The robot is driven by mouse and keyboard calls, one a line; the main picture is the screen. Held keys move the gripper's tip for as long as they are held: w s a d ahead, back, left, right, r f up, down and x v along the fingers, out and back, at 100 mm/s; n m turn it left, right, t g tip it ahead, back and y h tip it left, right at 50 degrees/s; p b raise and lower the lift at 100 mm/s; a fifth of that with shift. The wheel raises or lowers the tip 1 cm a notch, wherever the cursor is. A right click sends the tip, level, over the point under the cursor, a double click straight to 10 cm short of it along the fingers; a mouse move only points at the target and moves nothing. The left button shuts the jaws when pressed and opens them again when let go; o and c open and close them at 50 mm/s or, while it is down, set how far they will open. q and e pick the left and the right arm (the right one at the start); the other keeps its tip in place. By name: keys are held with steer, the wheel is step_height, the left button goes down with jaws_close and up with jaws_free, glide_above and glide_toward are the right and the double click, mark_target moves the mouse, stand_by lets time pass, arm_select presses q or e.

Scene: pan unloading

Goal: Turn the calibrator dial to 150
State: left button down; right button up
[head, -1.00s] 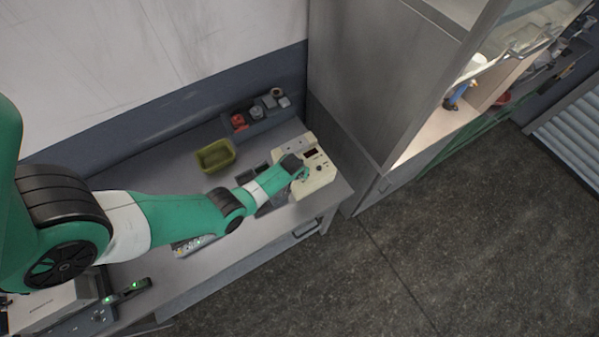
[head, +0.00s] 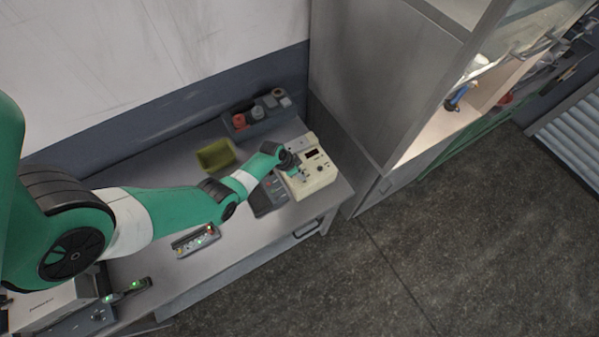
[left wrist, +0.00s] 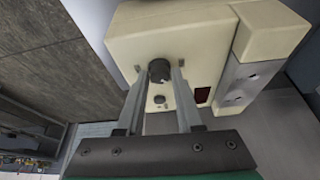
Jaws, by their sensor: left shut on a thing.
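The cream calibrator (head: 318,180) stands at the right end of the bench, with a small dark display (head: 313,153) on its top face. In the left wrist view the calibrator (left wrist: 195,32) shows close up, and its black dial (left wrist: 160,69) sits between my two finger tips. My left gripper (left wrist: 160,75) is shut on the dial, one finger on each side. In the head view the left gripper (head: 295,169) is over the left part of the calibrator, and the dial's setting cannot be read. My right gripper is not in view.
A second, smaller knob (left wrist: 160,99) is close to the fingers. A dark grey device (head: 268,198) lies left of the calibrator. A yellow-green bin (head: 216,155) and a dark rack (head: 257,116) stand behind. A tall grey cabinet (head: 372,90) rises at the right.

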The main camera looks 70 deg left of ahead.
arm_select(q)
steer(key=m+h, duration=0.1)
steer(key=m, duration=0.2)
steer(key=shift+a, duration=0.1)
steer(key=shift+a+f+m+h, duration=0.1)
steer(key=shift+m+h, duration=0.3)
steer(key=shift+m, duration=0.4)
steer(key=shift+f+m+g+h+b, duration=0.1)
steer(key=shift+m+g+h+b, duration=0.4)
steer(key=shift+m, duration=0.7)
steer(key=shift+w+a+m+b, duration=0.1)
steer(key=shift+m+b, duration=0.65)
steer(key=shift+m, duration=0.05)
steer(key=shift+m+b, duration=0.3)
steer(key=shift+m, duration=0.1)
steer(key=shift+h, duration=0.3)
steer(key=c, duration=0.6)
jaws_free()
steer(key=shift+o, duration=0.2)
